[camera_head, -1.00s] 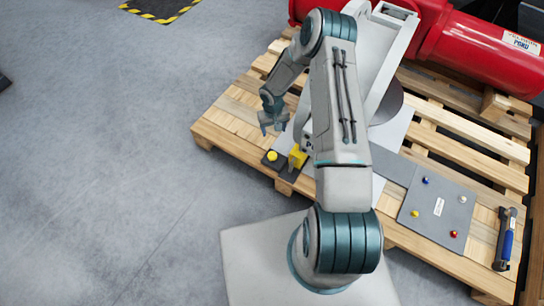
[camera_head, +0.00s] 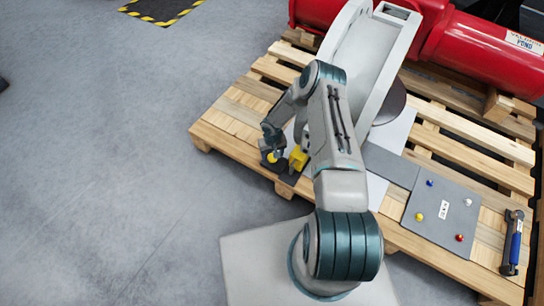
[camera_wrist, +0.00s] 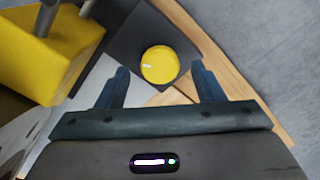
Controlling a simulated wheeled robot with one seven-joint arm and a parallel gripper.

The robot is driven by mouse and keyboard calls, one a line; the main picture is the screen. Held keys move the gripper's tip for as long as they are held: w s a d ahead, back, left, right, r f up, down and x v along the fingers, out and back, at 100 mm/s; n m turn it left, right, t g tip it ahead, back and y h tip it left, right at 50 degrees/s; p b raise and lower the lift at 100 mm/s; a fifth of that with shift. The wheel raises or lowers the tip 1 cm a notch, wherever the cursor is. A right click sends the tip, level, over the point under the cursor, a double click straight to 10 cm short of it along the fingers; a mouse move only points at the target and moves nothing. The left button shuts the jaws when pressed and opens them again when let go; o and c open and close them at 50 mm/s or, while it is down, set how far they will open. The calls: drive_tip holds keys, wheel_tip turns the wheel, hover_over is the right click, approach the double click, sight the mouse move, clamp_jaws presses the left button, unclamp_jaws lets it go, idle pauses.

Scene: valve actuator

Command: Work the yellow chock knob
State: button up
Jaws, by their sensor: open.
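The yellow chock knob (camera_wrist: 160,64) is a round yellow disc with a small white mark, set on a dark plate (camera_wrist: 125,40) at the pallet's corner. In the head view the knob (camera_head: 273,157) shows just below my gripper (camera_head: 272,147). In the wrist view my gripper (camera_wrist: 160,88) is open. Its two fingers point toward the knob, one on each side, with gaps to it. I cannot tell the remaining height above the knob. A yellow block (camera_head: 298,157) stands right beside the plate; it also shows at the upper left of the wrist view (camera_wrist: 42,62).
The wooden pallet (camera_head: 236,143) carries a red cylinder (camera_head: 470,45), a grey panel (camera_head: 440,214) with several small coloured knobs, and a blue-handled tool (camera_head: 514,243). Bare floor (camera_head: 110,150) lies to the left.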

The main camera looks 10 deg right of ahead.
drive_tip(key=shift+f, duration=0.65)
drive_tip(key=c, duration=1)
